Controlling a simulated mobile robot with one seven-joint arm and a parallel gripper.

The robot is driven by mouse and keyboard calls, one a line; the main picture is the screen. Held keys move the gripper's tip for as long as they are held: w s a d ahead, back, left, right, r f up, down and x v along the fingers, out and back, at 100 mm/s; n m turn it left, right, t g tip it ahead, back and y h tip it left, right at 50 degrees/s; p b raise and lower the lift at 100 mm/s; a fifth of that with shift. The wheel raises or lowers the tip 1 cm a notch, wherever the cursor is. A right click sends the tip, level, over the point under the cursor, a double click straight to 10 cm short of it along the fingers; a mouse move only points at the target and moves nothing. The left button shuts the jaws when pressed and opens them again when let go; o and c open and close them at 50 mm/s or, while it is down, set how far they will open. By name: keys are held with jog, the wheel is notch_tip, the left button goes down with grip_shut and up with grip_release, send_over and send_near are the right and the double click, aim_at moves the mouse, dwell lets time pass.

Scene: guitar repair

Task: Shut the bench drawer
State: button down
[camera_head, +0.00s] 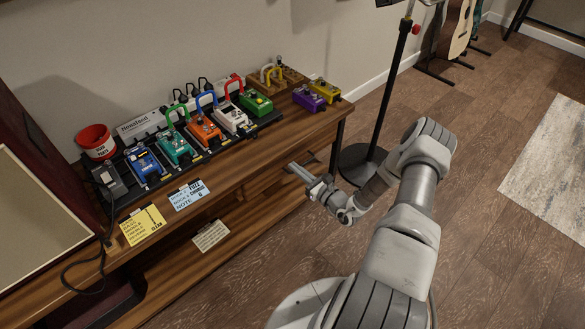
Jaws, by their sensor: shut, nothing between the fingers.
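The wooden bench (250,165) runs along the wall from the lower left to the middle of the view. A wooden drawer (312,157) shows small under the right part of the bench top, partly hidden by my gripper. How far it stands open is hard to tell. My gripper (293,168) is shut and empty, with its tips pointing left toward the bench front, close to the drawer. Whether the tips touch it cannot be told.
Several guitar pedals and a red cup (96,142) stand on the bench. Yellow (142,225) and blue (188,195) notes lie at its front edge. A dark stand (362,160) rises just right of the bench. The floor on the right is clear up to a pale rug (550,170).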

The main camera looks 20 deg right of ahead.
jog(key=p+v, duration=0.2)
jog(key=v, duration=0.9)
jog(key=shift+p, duration=0.35)
jog(key=shift+r, duration=0.1)
